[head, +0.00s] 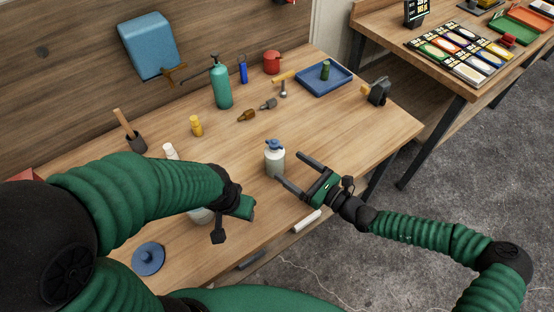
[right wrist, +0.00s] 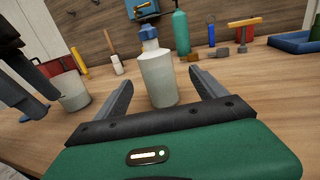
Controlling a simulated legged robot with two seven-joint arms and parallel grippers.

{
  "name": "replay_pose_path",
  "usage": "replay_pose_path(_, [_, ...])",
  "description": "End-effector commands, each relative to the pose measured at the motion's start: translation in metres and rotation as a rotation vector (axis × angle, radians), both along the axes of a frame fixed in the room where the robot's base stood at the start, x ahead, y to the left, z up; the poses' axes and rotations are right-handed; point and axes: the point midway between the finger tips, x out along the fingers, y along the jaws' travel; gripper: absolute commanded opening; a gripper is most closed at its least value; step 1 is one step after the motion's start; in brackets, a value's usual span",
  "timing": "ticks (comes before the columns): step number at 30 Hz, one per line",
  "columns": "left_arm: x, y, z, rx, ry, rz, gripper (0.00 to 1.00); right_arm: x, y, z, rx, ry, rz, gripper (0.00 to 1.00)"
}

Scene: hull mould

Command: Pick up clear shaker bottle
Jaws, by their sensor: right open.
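The shaker bottle (head: 274,160), pale and translucent-looking with a blue cap, stands upright on the wooden bench. In the right wrist view the bottle (right wrist: 158,80) stands ahead, between the two finger lines. My right gripper (head: 291,168) is open and empty, its fingers pointing at the bottle from the right. In the right wrist view a gap shows on each side of the bottle; I cannot tell if its fingertips reach past it. My left gripper (head: 232,218) is left of the bottle over the front of the bench, partly hidden by its own arm; its jaws are unclear.
A white cup (right wrist: 70,90) stands left of the bottle, by my left gripper. A blue lid (head: 148,258) lies front left.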

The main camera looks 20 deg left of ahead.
Motion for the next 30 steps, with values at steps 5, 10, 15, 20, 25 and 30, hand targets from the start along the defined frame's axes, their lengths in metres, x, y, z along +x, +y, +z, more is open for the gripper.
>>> replay_pose_path(5, [0.0,0.0,0.0,0.0,0.0,0.0,0.51,0.007,0.019,-0.001,0.0,0.0,0.002,0.81])
replay_pose_path(10, [0.0,0.0,0.0,0.0,0.0,0.0,0.51,0.019,0.046,-0.01,0.0,0.0,0.003,0.81])
replay_pose_path(15, [0.0,0.0,0.0,0.0,0.0,0.0,0.51,0.028,0.062,-0.009,-0.002,-0.001,0.001,0.81])
replay_pose_path(20, [0.0,0.0,0.0,0.0,0.0,0.0,0.51,0.028,0.062,-0.008,-0.002,-0.001,0.001,0.81])
replay_pose_path(25, [0.0,0.0,0.0,0.0,0.0,0.0,0.51,0.028,0.062,-0.009,-0.002,-0.001,0.001,0.61])
replay_pose_path(30, [0.0,0.0,0.0,0.0,0.0,0.0,0.51,0.028,0.062,-0.009,-0.002,-0.001,0.001,0.39])
